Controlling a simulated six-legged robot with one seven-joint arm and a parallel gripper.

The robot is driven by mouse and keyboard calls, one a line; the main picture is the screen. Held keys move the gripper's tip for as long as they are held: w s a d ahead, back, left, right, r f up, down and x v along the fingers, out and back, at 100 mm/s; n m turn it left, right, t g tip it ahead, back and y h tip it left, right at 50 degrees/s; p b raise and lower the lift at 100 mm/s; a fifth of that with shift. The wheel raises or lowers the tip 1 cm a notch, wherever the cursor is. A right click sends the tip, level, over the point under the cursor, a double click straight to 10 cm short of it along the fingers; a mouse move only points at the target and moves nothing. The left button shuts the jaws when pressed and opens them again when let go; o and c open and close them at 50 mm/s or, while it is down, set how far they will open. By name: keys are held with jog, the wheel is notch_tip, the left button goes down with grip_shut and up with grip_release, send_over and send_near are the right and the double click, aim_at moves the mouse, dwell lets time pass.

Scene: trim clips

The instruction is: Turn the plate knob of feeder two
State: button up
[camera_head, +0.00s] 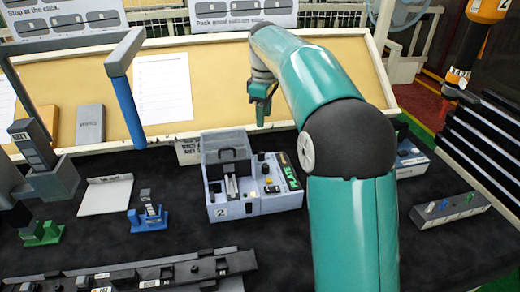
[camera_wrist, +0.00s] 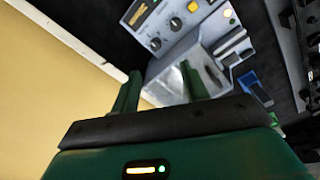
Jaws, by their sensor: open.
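Feeder two (camera_head: 230,212) is a grey box marked "2" on the dark bench, with a raised lid, a slotted bay and a control panel at its right. The panel has dark knobs, a yellow button and a green display. In the wrist view, feeder two (camera_wrist: 192,45) shows two dark knobs, an upper one (camera_wrist: 176,23) and a lower one (camera_wrist: 155,44). I cannot read which is the plate knob. My gripper (camera_head: 262,112) is open and empty, above and behind the feeder. In the wrist view its green fingers (camera_wrist: 161,84) are apart, with the feeder's lid beyond them.
My arm partly hides another feeder (camera_head: 412,165) at the right. A grey box with coloured buttons (camera_head: 450,208) lies further right. A tan sloped board (camera_head: 200,75) rises behind. The bench in front of the feeder is partly clear.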

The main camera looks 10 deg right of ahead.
aim_at(261, 153)
jog(key=shift+n, duration=0.5)
jog(key=f, duration=0.5)
jog(key=w+f, duration=0.1)
jog(key=f, duration=0.4)
jog(key=w+f, duration=0.1)
jog(key=f, duration=0.4)
jog(key=shift+w+a+f, duration=0.1)
jog(key=shift+w+f, duration=0.1)
jog(key=shift+f, duration=0.05)
grip_shut()
